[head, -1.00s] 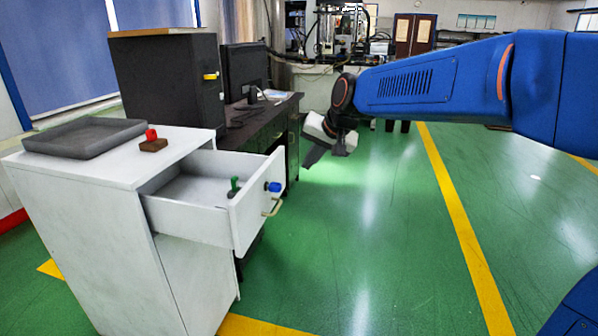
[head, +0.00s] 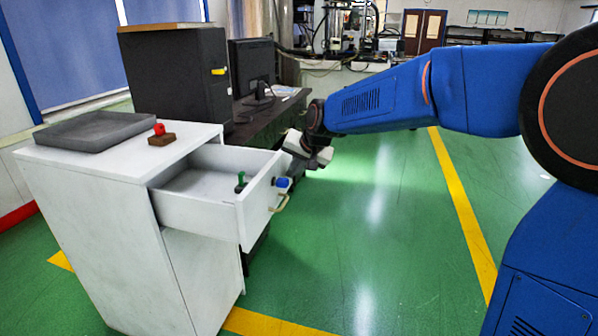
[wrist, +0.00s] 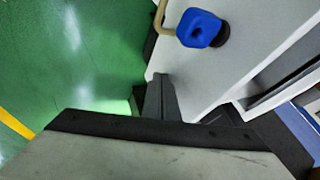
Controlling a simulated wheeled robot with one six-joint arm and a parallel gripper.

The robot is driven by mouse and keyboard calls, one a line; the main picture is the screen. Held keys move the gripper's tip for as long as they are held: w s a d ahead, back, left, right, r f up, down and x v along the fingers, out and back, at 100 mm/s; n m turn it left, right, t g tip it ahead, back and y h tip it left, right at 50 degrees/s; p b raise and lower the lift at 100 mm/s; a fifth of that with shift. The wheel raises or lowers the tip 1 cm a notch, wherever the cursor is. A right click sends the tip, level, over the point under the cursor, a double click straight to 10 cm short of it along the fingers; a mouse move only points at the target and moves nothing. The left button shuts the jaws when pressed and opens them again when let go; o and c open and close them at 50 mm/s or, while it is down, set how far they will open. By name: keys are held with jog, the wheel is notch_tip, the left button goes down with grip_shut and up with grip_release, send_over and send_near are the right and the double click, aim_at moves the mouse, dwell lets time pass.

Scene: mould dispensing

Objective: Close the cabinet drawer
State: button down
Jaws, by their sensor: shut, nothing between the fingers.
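The white cabinet (head: 100,225) stands at the left in the head view, with its top drawer (head: 196,215) pulled out. The drawer front carries a blue knob (head: 283,183) and a brass handle (head: 279,204). A small green object (head: 240,182) is inside the drawer. My gripper (head: 297,160) is shut and empty, by the far end of the drawer front. In the wrist view the closed fingers (wrist: 160,88) lie beside the white drawer front (wrist: 235,50), below the blue knob (wrist: 201,28) in the picture. I cannot tell whether they touch it.
A grey tray (head: 60,140) and a red piece on a brown block (head: 161,137) sit on the cabinet top. A dark desk (head: 262,118) with a monitor (head: 250,68) and a black box (head: 176,75) stands behind. The green floor (head: 375,240) at right is clear.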

jog(key=shift+a, duration=0.15)
jog(key=w+a, duration=0.3)
jog(key=a, duration=0.5)
jog(key=w+a, duration=0.3)
jog(key=a, duration=0.5)
jog(key=w+a, duration=0.3)
jog(key=a, duration=0.5)
jog(key=shift+a, duration=0.4)
jog(key=shift+w+a+r, duration=0.1)
jog(key=shift+w+a, duration=0.05)
jog(key=shift+a, duration=0.15)
jog(key=shift+a+r, duration=0.1)
